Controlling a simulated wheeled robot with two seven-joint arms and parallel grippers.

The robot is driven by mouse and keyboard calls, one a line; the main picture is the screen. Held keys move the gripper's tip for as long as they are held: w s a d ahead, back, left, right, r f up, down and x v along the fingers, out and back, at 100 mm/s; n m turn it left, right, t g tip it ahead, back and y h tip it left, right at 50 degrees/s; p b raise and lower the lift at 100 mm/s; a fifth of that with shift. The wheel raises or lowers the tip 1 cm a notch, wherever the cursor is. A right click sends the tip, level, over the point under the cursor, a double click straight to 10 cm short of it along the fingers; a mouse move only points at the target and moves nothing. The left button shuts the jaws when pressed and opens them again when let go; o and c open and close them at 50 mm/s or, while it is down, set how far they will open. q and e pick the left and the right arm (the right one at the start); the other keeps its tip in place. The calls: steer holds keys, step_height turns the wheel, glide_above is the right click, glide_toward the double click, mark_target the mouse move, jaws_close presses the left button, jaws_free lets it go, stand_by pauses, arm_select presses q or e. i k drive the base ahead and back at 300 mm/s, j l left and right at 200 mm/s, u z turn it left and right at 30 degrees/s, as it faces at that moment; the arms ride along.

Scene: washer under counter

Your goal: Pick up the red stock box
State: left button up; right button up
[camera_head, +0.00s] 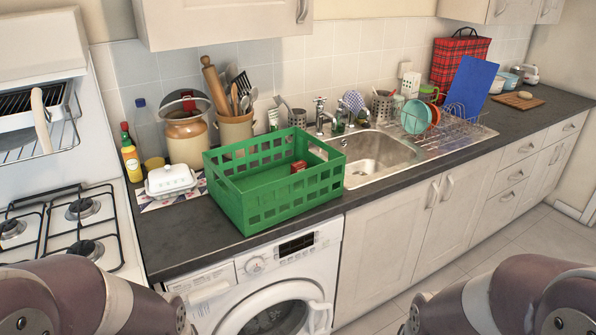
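A small red box (299,166), which looks like the stock box, sits inside the green plastic crate (262,209), toward its back right corner. The crate has open grid walls and stands on the dark counter above the washing machine. The box's lettering is too small to read. Only rounded parts of my two arms show, at the bottom left and bottom right corners. Neither of my grippers is in view.
A white butter dish (170,180), a stoneware jar (186,138) and a utensil pot (236,129) stand left of and behind the crate. A gas hob (70,215) is at the left. The sink (376,156) and a dish rack (450,128) lie to the right.

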mark_target(300, 166)
steer(key=i+l+u, duration=0.1)
steer(key=i+l, duration=0.25)
steer(key=i+l+u, duration=0.1)
steer(key=i+l, duration=0.2)
steer(key=l, duration=0.15)
steer(key=i+l+u, duration=0.1)
steer(key=i+l, duration=0.2)
steer(key=l, duration=0.15)
